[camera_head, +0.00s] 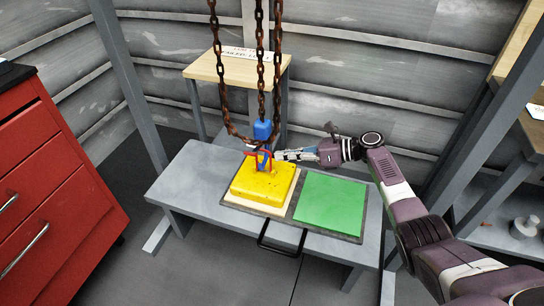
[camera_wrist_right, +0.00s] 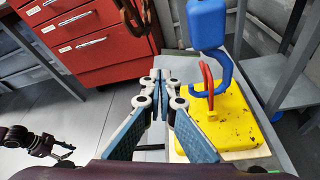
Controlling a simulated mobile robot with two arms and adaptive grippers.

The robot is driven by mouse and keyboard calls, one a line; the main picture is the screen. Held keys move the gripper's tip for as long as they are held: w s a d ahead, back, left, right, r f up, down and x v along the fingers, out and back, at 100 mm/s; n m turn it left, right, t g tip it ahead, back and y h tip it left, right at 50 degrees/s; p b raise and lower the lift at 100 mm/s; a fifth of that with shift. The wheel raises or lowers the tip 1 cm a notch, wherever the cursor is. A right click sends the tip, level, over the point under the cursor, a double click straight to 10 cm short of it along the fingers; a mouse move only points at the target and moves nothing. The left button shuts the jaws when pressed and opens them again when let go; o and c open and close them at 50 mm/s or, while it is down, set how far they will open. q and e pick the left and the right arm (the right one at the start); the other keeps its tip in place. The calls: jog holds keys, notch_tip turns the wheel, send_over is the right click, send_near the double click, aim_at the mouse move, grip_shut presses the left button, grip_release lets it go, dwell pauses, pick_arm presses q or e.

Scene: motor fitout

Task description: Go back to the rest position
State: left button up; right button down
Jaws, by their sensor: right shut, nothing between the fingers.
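My right gripper (camera_head: 279,155) is shut and empty, just right of the blue hook (camera_head: 263,131) in the head view. In the right wrist view its fingers (camera_wrist_right: 160,82) meet at the tips, left of the blue hook (camera_wrist_right: 208,25). The hook hangs from rusty chains (camera_head: 261,70), and its curved end crosses the red ring (camera_wrist_right: 207,80) and appears to pass through it. The ring stands on the yellow block (camera_head: 263,187). My left gripper (camera_wrist_right: 52,145) appears small at the lower left of the right wrist view; its finger state is unclear.
The yellow block is on a grey bench (camera_head: 186,177), next to a green panel (camera_head: 330,203). A red drawer cabinet (camera_head: 50,190) stands left. A small wooden-topped table (camera_head: 236,68) is behind. Grey posts and shelving are at the right near my arm.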

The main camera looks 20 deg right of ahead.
pick_arm(q)
jog(key=shift+s+f, duration=0.25)
jog(key=shift+s, duration=0.6)
pick_arm(e)
jog(key=shift+s+d+r, duration=0.2)
jog(key=shift+s+d, duration=0.05)
jog(key=shift+d, duration=0.25)
pick_arm(q)
jog(key=shift+w, duration=0.1)
